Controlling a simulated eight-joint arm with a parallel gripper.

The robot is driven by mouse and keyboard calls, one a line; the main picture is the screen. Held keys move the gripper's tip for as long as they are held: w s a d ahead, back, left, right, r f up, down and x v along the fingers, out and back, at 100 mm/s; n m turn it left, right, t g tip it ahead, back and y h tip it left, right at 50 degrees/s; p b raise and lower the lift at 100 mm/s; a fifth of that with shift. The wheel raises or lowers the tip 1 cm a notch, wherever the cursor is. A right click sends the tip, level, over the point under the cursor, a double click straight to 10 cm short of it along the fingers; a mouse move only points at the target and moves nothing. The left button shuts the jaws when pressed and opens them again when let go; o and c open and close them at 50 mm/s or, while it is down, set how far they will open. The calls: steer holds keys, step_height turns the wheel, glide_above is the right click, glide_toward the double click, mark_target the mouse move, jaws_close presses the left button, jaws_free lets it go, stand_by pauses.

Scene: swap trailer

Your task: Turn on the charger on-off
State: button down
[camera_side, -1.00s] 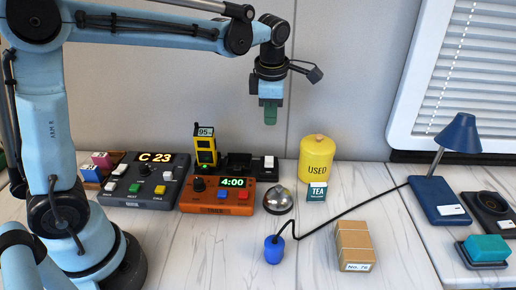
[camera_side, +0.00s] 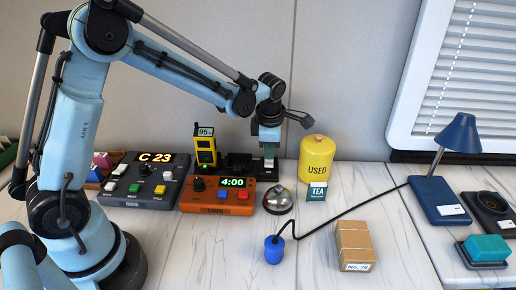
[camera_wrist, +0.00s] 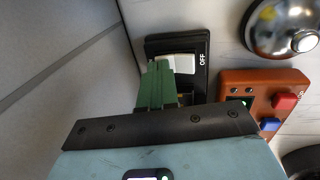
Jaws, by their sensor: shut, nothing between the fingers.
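The charger (camera_side: 236,160) is a black base behind the orange timer, with a yellow device reading 95 (camera_side: 206,146) standing at its left end. Its on-off switch is a white rocker at the right end. In the wrist view the white rocker (camera_wrist: 180,62) sits in a black plate (camera_wrist: 200,80), and the word OFF shows beside it. My gripper (camera_side: 269,154) is shut and empty, pointing down at the switch. In the wrist view its green fingers (camera_wrist: 157,84) cover part of the rocker. I cannot tell whether they touch it.
An orange timer reading 4:00 (camera_side: 219,195) and a silver bell (camera_side: 278,201) stand in front of the charger. A yellow USED canister (camera_side: 317,160) is close on the right. A grey C 23 box (camera_side: 140,181) is at left. The wall is close behind.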

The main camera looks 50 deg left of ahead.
mark_target(269, 161)
steer(key=shift+w+a+f+g+h, duration=0.25)
steer(key=shift+f+g+h, duration=0.05)
steer(key=shift+f, duration=0.25)
stand_by(0.4)
steer(key=shift+s+d+r, duration=0.2)
steer(key=shift+s+d, duration=0.4)
steer(key=shift+d, duration=0.05)
step_height(269, 161, up, 14)
steer(key=f, duration=0.1)
steer(key=s+d+f+m+t, duration=0.1)
steer(key=s+m+t, duration=0.2)
steer(key=s+m, duration=0.5)
steer(key=s+f+m+t+h, duration=0.1)
steer(key=s+m+t, duration=0.2)
steer(key=m, duration=1.6)
steer(key=s, duration=0.4)
steer(key=shift+s+d+f, duration=0.35)
steer(key=shift+f, duration=0.05)
